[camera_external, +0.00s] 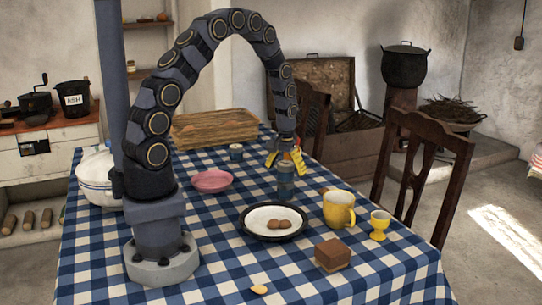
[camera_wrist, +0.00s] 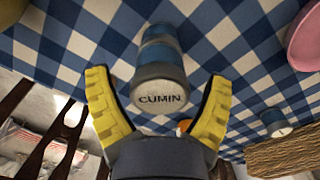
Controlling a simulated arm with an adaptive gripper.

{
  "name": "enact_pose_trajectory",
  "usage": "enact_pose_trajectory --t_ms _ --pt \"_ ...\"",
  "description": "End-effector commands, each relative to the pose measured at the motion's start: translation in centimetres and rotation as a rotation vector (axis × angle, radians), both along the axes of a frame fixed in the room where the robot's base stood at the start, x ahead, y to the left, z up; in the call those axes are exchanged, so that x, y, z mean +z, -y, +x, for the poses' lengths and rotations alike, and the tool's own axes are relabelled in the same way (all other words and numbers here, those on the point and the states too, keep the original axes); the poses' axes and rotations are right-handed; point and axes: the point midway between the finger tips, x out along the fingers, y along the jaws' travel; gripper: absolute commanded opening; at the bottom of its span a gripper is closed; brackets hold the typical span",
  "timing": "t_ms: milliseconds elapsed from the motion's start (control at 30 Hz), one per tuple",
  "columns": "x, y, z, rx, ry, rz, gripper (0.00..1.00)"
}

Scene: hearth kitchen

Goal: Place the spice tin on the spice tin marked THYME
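A blue and grey column of spice tin (camera_external: 285,182) stands upright on the checkered cloth. In the wrist view its pale lid reads CUMIN, and this tin (camera_wrist: 162,92) has blue and grey bands. It may be two tins stacked, with a lower label hidden. My gripper (camera_external: 285,161) is directly above the column, its yellow fingers spread. In the wrist view my gripper (camera_wrist: 158,78) is open, with gaps on both sides of the CUMIN lid. Another small tin (camera_external: 236,152) stands farther back, also in the wrist view (camera_wrist: 275,122). Its label is unreadable, and no THYME label is legible.
A black-rimmed plate with eggs (camera_external: 249,233) is in front of the column. A yellow mug (camera_external: 338,210), an egg cup (camera_external: 379,226) and a brown block (camera_external: 333,254) stand to the right. A pink bowl (camera_external: 211,181) and a woven tray (camera_external: 213,126) are left and behind.

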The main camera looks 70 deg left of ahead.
Motion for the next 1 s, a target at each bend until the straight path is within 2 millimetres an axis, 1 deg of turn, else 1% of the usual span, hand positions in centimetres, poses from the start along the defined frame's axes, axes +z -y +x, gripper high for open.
enact_pose_trajectory --t_ms 267,400,467,567,700,800,900,1000 --pt "0.0 0.0 0.0 0.0 0.0 0.0 0.82" --pt "0.8 0.0 0.0 0.0 0.001 0.001 0.82" --pt "1.7 0.0 0.1 0.0 0.003 0.001 0.82" --pt "3.7 -0.1 0.2 0.0 0.008 0.003 0.82" --pt "6.9 -0.1 0.2 0.0 0.009 0.004 0.82" --pt "8.9 -0.1 0.2 0.0 0.007 0.002 0.82" --pt "10.5 0.0 0.1 0.0 0.005 0.003 0.82" --pt "11.6 0.0 0.1 0.0 0.004 0.001 0.82"
